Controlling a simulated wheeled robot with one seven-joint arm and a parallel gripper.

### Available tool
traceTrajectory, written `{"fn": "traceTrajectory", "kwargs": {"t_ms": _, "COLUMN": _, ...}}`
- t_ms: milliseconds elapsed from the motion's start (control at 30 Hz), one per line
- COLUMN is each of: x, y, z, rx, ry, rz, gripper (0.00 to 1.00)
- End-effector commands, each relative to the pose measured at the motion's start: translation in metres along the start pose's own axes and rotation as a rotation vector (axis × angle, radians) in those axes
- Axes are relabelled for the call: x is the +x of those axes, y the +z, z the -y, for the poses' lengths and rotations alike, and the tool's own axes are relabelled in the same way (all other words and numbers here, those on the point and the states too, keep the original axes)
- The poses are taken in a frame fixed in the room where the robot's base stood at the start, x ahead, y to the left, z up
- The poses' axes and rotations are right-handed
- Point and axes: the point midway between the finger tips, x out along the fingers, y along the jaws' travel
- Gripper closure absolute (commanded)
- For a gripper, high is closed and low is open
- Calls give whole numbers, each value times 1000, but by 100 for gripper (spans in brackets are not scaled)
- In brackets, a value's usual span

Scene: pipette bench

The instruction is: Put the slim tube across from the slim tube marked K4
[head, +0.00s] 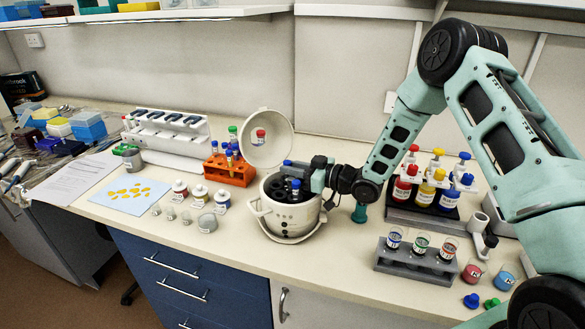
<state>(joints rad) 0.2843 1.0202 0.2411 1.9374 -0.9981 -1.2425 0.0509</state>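A white round centrifuge (268,212) stands open at the middle of the bench, its lid (266,150) tipped up behind it. Its dark rotor (279,191) shows several holes. A slim tube with a blue cap (295,184) stands upright at the rotor's right side. Another blue cap (287,163) shows just behind it, at my gripper's fingers. My gripper (300,175) reaches in from the right over the rotor; its fingers are too small and overlapped to tell whether they close on a tube. An orange rack (232,176) left of the centrifuge holds several slim tubes. The mark K4 is not readable.
Labelled bottles and small jars stand left of the centrifuge. A white pipette rack (165,133) stands behind left. A grey rack with cups (415,262) and a dark stand of coloured bottles (424,208) are to the right. A teal item (360,212) stands between.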

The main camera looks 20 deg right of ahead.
Motion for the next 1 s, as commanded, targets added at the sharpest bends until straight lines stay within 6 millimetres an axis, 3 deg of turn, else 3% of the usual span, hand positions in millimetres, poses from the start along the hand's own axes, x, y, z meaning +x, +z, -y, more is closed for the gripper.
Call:
{"fn": "traceTrajectory", "kwargs": {"t_ms": 33, "x": 0, "y": 0, "z": 0, "rx": 0, "ry": 0, "rz": 1, "gripper": 69}}
{"fn": "traceTrajectory", "kwargs": {"t_ms": 100, "x": 0, "y": 0, "z": 0, "rx": 0, "ry": -1, "rz": 2, "gripper": 57}}
{"fn": "traceTrajectory", "kwargs": {"t_ms": 467, "x": -6, "y": 1, "z": 0, "rx": 0, "ry": 0, "rz": 3, "gripper": 57}}
{"fn": "traceTrajectory", "kwargs": {"t_ms": 667, "x": -39, "y": 4, "z": -1, "rx": 0, "ry": 3, "rz": 3, "gripper": 57}}
{"fn": "traceTrajectory", "kwargs": {"t_ms": 1000, "x": -120, "y": 3, "z": -1, "rx": -1, "ry": 5, "rz": 2, "gripper": 57}}
